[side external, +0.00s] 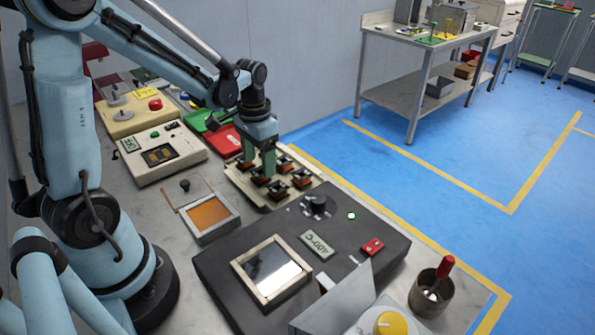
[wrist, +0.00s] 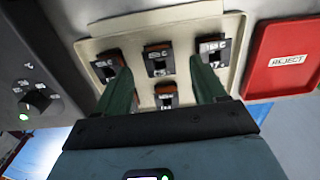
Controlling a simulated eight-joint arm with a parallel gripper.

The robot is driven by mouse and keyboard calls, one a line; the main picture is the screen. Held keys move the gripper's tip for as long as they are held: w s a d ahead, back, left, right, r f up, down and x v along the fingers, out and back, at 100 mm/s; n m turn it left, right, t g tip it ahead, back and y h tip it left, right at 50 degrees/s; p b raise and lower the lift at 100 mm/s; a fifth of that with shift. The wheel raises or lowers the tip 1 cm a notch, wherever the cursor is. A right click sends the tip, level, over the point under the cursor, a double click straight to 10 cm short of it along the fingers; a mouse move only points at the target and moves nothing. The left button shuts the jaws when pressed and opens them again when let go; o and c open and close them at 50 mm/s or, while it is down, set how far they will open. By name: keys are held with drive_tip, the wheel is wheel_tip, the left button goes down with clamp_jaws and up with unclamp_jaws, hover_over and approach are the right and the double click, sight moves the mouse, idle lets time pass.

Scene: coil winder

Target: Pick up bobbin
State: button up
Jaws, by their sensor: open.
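Several bobbins (side external: 301,179) with black bodies and copper-brown windings stand on a beige tray (side external: 234,180). In the wrist view, a bobbin (wrist: 158,60) stands in the middle of the tray's back row, and another bobbin (wrist: 166,95) is nearer. One bobbin (wrist: 106,66) is beside the left fingertip and one bobbin (wrist: 212,48) is beyond the right fingertip. My gripper (side external: 259,163) points down over the tray's far-left part in the side view. Its green fingers (wrist: 159,68) are wide apart with nothing gripped. Contact with any bobbin cannot be told, and the fingers hide parts of some bobbins.
A red REJECT tray (wrist: 288,58) adjoins the bobbin tray, with a green tray (side external: 199,119) behind. A dark hot-plate console (side external: 330,235) stands in front. A cream control box (side external: 160,152) and a framed orange pad (side external: 208,215) are left. A metal cup (side external: 430,293) is front right.

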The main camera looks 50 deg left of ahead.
sight(260, 168)
drive_tip(key=shift+f, duration=1.65)
drive_tip(key=c, duration=1.1)
drive_tip(key=shift+c, duration=0.2)
drive_tip(key=shift+r, duration=0.2)
